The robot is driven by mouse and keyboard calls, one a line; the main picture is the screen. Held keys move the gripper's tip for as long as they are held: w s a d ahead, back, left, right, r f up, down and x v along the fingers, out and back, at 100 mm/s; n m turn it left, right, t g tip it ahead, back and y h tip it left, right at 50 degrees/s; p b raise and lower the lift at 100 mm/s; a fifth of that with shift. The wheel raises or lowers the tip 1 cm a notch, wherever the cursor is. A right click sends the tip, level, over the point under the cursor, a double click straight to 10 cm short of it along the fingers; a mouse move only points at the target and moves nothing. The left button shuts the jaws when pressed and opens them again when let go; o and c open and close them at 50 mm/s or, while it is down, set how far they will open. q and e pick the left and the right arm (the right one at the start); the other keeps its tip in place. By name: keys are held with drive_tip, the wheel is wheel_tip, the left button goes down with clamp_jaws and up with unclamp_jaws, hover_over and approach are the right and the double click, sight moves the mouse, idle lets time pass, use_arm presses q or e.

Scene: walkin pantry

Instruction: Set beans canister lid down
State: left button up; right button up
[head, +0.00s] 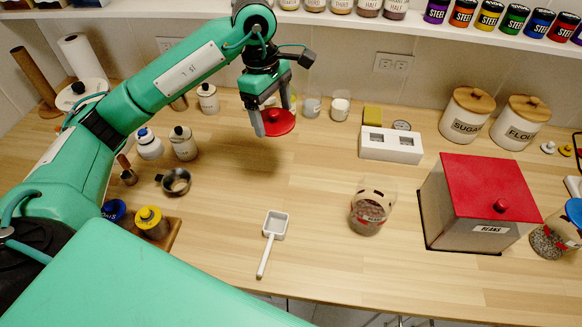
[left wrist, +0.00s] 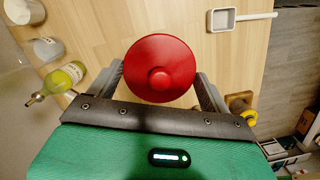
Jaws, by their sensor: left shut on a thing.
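The round red lid (head: 279,124) with a small knob is between the fingers of my left gripper (head: 270,112), which is shut on it. In the left wrist view the lid (left wrist: 160,68) lies knob toward the camera, with a grey finger of my left gripper (left wrist: 160,86) on either side. It appears to hang level over the back middle of the counter; its exact height is hard to tell. An open clear canister (head: 370,212) of beans with a red label stands right of centre. My right gripper is not in view.
A white scoop (head: 272,237) lies front centre. A large red-lidded box (head: 470,205) marked BEANS stands at right. Jars (head: 183,143) stand left of the lid. A white block (head: 391,145) is behind the canister. The wooden counter (head: 310,180) is clear between the lid and the canister.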

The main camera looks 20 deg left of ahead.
use_arm(q)
drive_tip(key=p, duration=0.3)
hover_over(278, 176)
drive_tip(key=f, duration=1.3)
drive_tip(key=shift+a, duration=0.25)
wheel_tip(278, 176, down, 5)
drive_tip(key=shift+p, duration=0.6)
drive_tip(key=shift+f+b, duration=0.25)
drive_tip(key=shift+b, duration=0.1)
drive_tip(key=o, duration=0.8)
drive_tip(key=shift+r, duration=0.1)
drive_tip(key=shift+o, duration=0.5)
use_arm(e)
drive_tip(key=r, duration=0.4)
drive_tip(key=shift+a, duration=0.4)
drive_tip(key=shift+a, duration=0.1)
